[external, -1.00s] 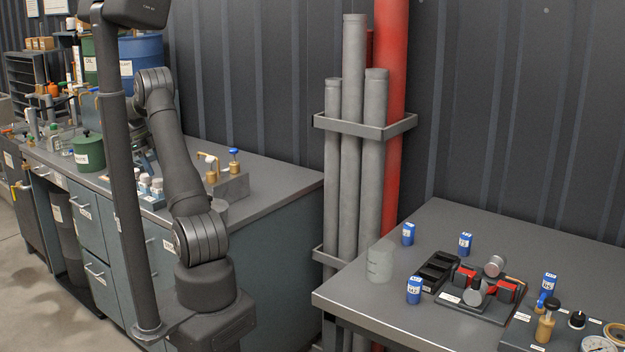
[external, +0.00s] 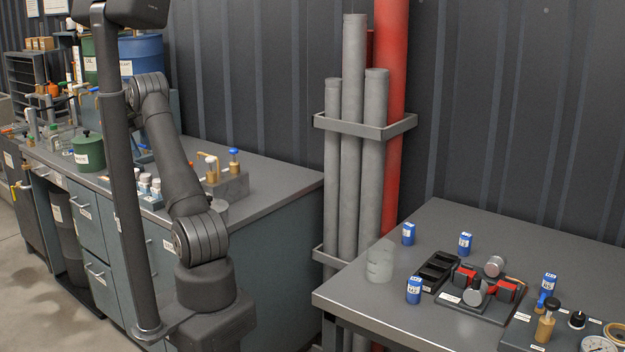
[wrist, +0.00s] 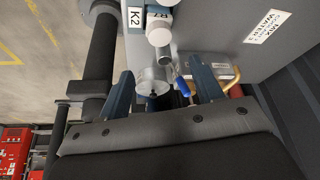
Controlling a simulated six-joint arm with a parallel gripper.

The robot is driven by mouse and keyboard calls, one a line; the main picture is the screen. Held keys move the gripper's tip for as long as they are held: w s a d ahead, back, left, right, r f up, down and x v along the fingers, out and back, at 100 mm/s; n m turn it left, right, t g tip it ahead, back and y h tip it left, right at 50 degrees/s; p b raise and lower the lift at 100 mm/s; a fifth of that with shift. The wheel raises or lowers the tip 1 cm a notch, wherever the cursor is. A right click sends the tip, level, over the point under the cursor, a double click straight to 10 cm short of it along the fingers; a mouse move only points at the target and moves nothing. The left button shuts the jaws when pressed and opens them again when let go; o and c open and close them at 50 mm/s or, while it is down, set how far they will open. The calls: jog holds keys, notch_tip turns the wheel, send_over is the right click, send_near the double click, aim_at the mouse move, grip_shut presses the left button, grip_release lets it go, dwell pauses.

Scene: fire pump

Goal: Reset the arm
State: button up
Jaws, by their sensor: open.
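My gripper (wrist: 163,97) shows in the wrist view with its two blue-grey fingers spread apart. No object touches both fingers. A clear round vessel (wrist: 153,78) and a blue-tipped part (wrist: 182,87) appear beyond and between the fingers; I cannot tell how far off they are. In the external view my arm stands over the left workbench (external: 270,175), its elbow bent. My gripper is hidden behind the arm and its post there.
A brass fitting with a blue knob (external: 234,158) stands on the left bench. A green pot (external: 88,151) is farther left. Grey pipes (external: 354,150) stand between the benches. The right table (external: 345,296) holds a clear beaker (external: 380,262), several blue boxes and a black-and-red device (external: 476,288).

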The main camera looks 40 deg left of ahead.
jog(key=x, duration=1.2)
jog(key=shift+f, duration=0.15)
notch_tip(320, 180, up, 10)
jog(key=w+d+r+n, duration=0.3)
jog(key=w+r, duration=0.5)
jog(key=w, duration=0.3)
jog(key=w+d+m, duration=0.1)
jog(key=w+d, duration=0.8)
jog(key=d, duration=0.1)
jog(key=w+d+m, duration=0.1)
jog(key=w+d, duration=0.2)
jog(key=d, duration=0.8)
jog(key=w+d+m, duration=0.1)
jog(key=w+d, duration=0.3)
jog(key=d, duration=0.8)
jog(key=w+d+m, duration=0.1)
jog(key=w+d, duration=0.3)
jog(key=d, duration=0.7)
jog(key=shift+d+m+g, duration=0.2)
jog(key=shift+m+g, duration=0.1)
jog(key=shift+f, duration=0.1)
